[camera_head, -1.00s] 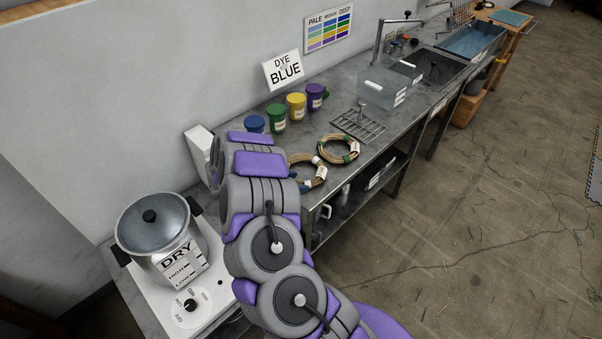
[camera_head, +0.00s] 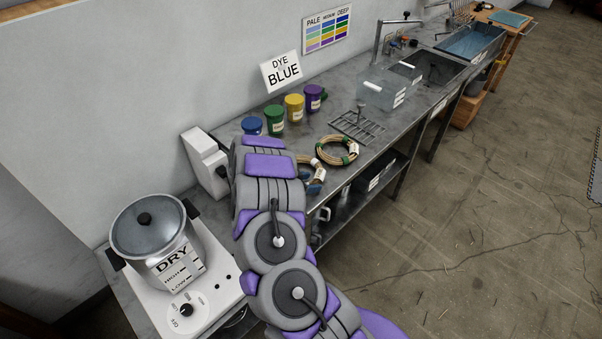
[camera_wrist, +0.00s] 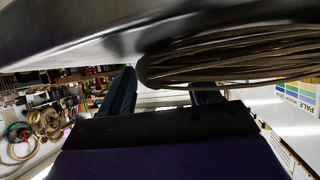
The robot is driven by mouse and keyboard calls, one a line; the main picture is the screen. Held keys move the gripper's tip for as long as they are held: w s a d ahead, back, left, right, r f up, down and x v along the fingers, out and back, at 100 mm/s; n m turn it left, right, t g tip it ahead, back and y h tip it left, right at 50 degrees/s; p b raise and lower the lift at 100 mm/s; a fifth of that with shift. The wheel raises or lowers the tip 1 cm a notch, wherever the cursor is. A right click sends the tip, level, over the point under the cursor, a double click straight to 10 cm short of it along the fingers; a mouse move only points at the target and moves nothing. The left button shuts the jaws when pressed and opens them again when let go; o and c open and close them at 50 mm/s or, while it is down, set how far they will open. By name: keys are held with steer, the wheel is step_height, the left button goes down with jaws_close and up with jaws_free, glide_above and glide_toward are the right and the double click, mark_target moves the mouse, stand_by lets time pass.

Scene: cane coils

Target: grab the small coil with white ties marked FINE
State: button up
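In the head view, a tan cane coil (camera_head: 316,163) lies near the bench's front edge, partly hidden behind my arm. It has a pale tie or tag; I cannot read FINE. A second coil (camera_head: 337,150) with green ties and a white tag lies beside it to the right.
Blue, green, yellow and purple dye tubs (camera_head: 293,107) stand behind the coils. A metal rack (camera_head: 357,126) and a clear bin (camera_head: 384,90) are to the right. A lidded DRY pot (camera_head: 152,235) on a white unit stands at the left.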

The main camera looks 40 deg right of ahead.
jaws_close()
stand_by(0.3)
